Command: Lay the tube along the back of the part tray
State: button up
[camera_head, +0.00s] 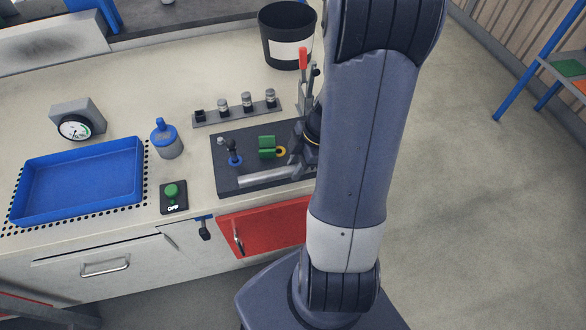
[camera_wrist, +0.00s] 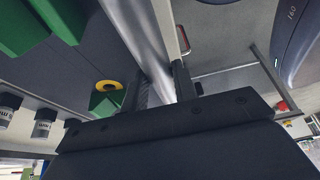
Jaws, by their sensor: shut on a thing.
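The tube (camera_head: 262,178) is a pale metallic bar at the front edge of the dark fixture plate (camera_head: 222,150). In the wrist view the tube (camera_wrist: 135,35) runs from the top down between my fingers. My gripper (camera_head: 303,170) is shut on the tube near its right end; my arm hides part of this in the head view. The wrist view shows the fingers (camera_wrist: 162,90) on either side of it. I cannot tell whether the tube touches the plate. The part tray (camera_head: 85,182) is blue, shallow and empty, at the left of the bench.
A blue-capped container (camera_head: 167,142) and a green button box (camera_head: 173,196) stand between plate and tray. A gauge (camera_head: 77,123) sits behind the tray. On the plate are a green block (camera_head: 267,147) and a blue-based peg (camera_head: 235,158). A jar rack (camera_head: 237,110) stands behind.

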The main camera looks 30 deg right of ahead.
grip_shut()
jog(key=shift+r, duration=0.1)
notch_tip(320, 180, up, 18)
jog(key=p, duration=0.1)
dwell(0.5)
